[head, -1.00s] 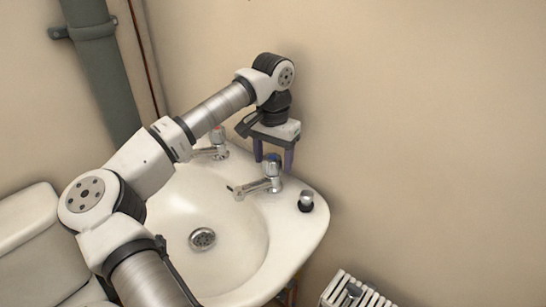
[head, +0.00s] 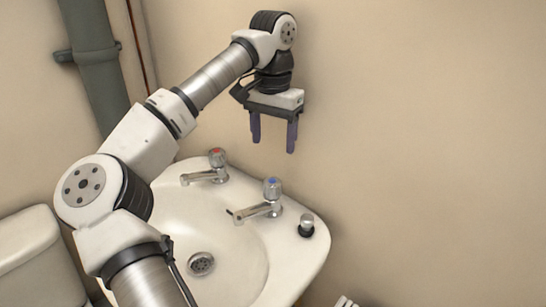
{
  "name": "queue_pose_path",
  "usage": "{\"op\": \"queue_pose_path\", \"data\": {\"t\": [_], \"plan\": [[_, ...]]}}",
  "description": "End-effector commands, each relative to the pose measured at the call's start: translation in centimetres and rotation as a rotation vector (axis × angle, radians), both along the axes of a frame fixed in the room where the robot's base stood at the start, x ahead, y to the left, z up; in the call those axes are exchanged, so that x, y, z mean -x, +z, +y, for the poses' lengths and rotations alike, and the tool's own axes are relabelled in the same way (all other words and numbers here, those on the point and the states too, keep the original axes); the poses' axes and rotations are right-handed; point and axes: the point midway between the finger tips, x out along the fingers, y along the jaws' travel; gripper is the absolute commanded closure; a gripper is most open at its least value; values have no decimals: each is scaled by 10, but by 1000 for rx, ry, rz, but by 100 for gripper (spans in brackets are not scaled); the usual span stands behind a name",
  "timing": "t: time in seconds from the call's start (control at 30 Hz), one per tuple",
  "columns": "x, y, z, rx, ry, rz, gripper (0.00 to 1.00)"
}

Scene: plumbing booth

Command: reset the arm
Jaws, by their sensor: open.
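My gripper (head: 273,146) is open and empty, with its two dark purple fingers pointing down. It hangs in the air above the back of the white washbasin (head: 285,262), over the blue-marked tap (head: 265,203) and apart from it. My arm is bent, reaching up from the lower left toward the back wall. The red-marked tap (head: 208,170) stands to the left on the basin's back rim.
A small chrome piece with a dark base (head: 306,226) stands on the basin's right rim. A white cistern (head: 32,262) is at lower left. A grey pipe (head: 92,65) runs down the wall. The right side is clear.

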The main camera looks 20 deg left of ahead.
Motion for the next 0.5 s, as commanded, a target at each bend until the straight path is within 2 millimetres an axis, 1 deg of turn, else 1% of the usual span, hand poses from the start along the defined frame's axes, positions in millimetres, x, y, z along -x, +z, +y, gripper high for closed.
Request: {"op": "queue_pose_path", "data": {"t": [0.03, 0.17, 0.5], "plan": [[0, 6, 0, 0, 0, -1, 35], [0, 15, 0, 0, 0, 0, 35], [0, 17, 0, 0, -1, 0, 35]]}}
